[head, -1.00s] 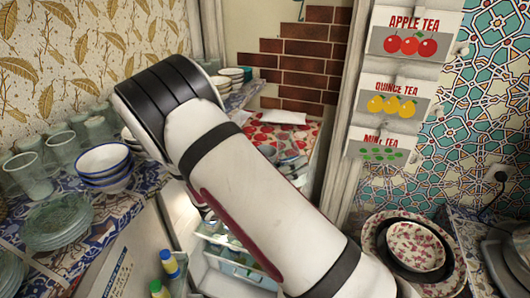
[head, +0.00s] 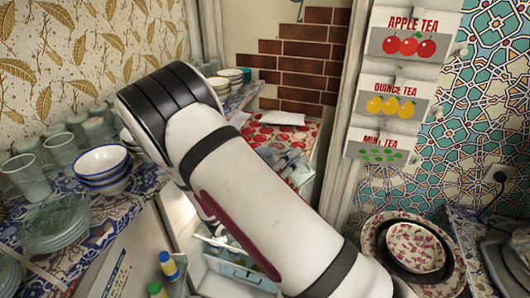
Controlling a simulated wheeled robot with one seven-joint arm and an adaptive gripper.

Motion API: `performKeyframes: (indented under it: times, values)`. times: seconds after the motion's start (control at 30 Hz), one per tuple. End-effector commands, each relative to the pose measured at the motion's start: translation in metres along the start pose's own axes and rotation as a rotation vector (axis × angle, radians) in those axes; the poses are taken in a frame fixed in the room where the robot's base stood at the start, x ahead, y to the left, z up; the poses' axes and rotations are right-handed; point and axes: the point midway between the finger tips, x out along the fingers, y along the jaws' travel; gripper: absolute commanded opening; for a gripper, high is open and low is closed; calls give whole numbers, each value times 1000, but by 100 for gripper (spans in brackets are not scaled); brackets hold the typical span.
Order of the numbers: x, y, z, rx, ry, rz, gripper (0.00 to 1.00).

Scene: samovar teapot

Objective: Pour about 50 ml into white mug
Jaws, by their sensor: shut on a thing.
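My white and black arm crosses the middle of the head view from the lower right to the upper left and blocks much of the scene. My gripper is not in view, so I cannot see what it holds. I see no white mug that I can make out and no teapot or samovar. They may lie behind the arm or outside the picture.
At left, a patterned counter holds glass cups (head: 27,176), stacked blue-rimmed bowls (head: 101,162) and plates (head: 52,227). Bottles (head: 169,265) and a pale box (head: 240,272) are below. A red patterned surface (head: 262,133) lies behind the arm. A floral bowl (head: 416,248) sits at right.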

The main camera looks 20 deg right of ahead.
Motion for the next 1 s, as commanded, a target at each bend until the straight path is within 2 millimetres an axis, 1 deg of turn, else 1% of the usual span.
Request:
performKeyframes:
  times: [0.03, 0.33, 0.6, 1.0]
  values:
    - [0, -2, -1, -28, -8, -2, 8]
    - [0, -2, -3, -164, -44, -2, 8]
    - [1, -5, 4, -222, -60, -1, 8]
    - [1, -8, 8, -272, -73, -2, 8]
